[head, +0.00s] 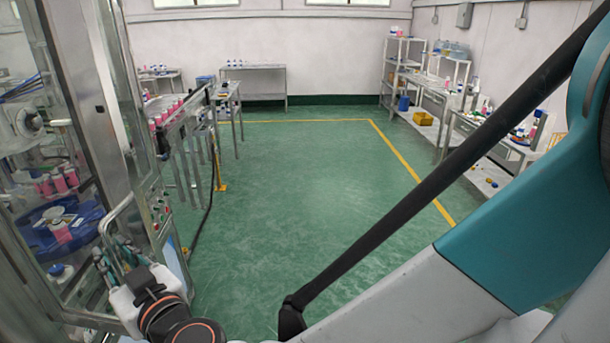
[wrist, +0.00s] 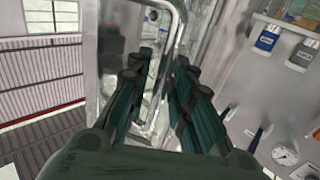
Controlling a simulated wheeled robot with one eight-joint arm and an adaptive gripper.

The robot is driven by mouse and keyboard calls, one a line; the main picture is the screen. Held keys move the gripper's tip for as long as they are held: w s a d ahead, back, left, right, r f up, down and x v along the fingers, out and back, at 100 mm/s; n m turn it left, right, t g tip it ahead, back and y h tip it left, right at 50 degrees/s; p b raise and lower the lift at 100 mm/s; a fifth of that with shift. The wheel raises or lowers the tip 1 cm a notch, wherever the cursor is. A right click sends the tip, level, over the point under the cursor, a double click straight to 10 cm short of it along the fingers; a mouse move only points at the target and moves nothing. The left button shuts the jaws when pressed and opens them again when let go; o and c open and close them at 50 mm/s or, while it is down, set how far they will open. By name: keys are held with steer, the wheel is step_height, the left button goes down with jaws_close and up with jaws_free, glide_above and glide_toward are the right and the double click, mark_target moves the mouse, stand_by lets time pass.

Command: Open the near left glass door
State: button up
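The near left glass door (head: 35,225) is part of the machine enclosure at the left of the head view. Its bent silver handle (head: 118,212) stands out beside the metal frame. In the wrist view the handle (wrist: 166,85) runs between the two fingers of my gripper (wrist: 162,68). The dark green fingers are spread on either side of the bar, with a gap visible, so my gripper is open around it. In the head view my gripper (head: 105,268) is just below the handle, partly hidden by my wrist. I cannot tell whether the door is fully closed.
Inside the enclosure, pink bottles (head: 60,183) stand by a blue round part (head: 62,232). A conveyor (head: 180,120) extends behind the machine. Shelves and benches (head: 440,90) line the right wall. The green floor (head: 300,190) in the middle is clear.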

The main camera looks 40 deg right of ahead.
stand_by(0.3)
steer(key=s+d, duration=0.1)
steer(key=s, duration=0.6)
steer(key=shift+s, duration=0.15)
stand_by(0.6)
step_height(320, 180, down, 10)
steer(key=d+r+n+g+y+b, duration=0.1)
steer(key=d+n+g+y+b, duration=0.15)
steer(key=g+b, duration=0.45)
steer(key=s+d+f+m+g+h, duration=0.2)
steer(key=s+d+f, duration=0.1)
steer(key=d, duration=0.3)
steer(key=s+d+f+m+g+h+b, duration=0.1)
steer(key=s+d+f+m+h, duration=0.1)
steer(key=d, duration=0.4)
step_height(320, 180, down, 2)
steer(key=shift+s+d+f+g+h, duration=0.1)
steer(key=shift+s+d+g+h, duration=0.25)
steer(key=shift+s+h, duration=0.45)
